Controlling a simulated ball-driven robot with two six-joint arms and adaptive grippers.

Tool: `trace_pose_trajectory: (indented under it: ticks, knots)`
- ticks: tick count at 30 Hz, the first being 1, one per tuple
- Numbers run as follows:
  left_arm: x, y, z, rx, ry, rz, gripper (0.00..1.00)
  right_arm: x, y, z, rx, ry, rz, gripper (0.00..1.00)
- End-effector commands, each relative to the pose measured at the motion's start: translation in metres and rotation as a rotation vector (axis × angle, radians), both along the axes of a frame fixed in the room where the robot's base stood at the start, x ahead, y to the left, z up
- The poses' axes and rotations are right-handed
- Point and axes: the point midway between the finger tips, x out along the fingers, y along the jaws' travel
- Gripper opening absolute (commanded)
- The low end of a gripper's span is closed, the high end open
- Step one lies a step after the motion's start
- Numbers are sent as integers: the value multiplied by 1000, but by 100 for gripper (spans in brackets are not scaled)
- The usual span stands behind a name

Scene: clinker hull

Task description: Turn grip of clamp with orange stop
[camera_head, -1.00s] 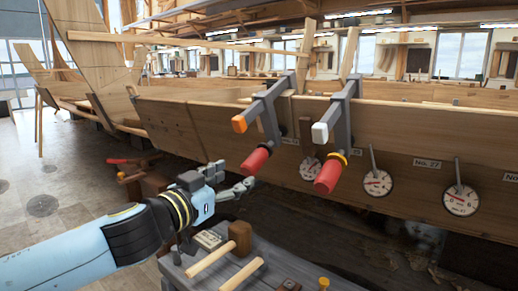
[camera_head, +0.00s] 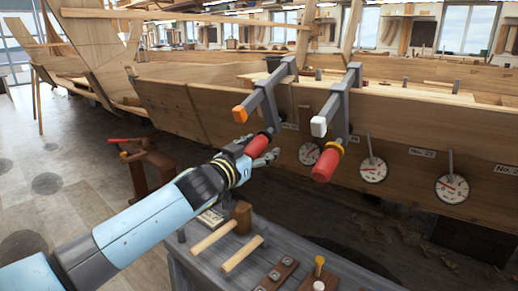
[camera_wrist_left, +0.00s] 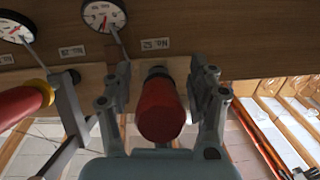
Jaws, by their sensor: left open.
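The clamp with the orange stop (camera_head: 241,113) hangs on the plank edge of the wooden hull. Its red grip (camera_head: 257,146) points down toward my left gripper (camera_head: 256,151). In the left wrist view the red grip (camera_wrist_left: 160,110) lies between the two spread fingers, with a gap visible on both sides. The left gripper is open and does not visibly press on the grip. Part of the grip is hidden by the gripper in the head view. My right gripper is not in view.
A second clamp with a white stop (camera_head: 319,127) and a yellow-collared red grip (camera_head: 326,164) is close on the right. Round gauges (camera_head: 373,170) sit along the hull. A grey bench (camera_head: 222,262) with wooden tools stands below the arm.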

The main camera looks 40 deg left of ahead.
Motion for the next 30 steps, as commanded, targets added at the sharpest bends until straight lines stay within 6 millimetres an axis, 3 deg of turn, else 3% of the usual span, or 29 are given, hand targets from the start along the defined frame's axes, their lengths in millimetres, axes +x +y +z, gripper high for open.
trace_pose_trajectory:
  ticks: [2, 14, 23, 30]
  knots:
    - [0, 0, 0, 0, 0, 0, 52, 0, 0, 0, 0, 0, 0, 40]
    - [0, 0, 0, 0, 0, 0, 0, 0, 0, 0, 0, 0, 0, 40]
    - [0, 0, -2, 21, 0, 8, 0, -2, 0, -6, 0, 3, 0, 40]
    - [-1, 1, -5, 128, 1, 53, 0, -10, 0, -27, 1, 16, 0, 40]
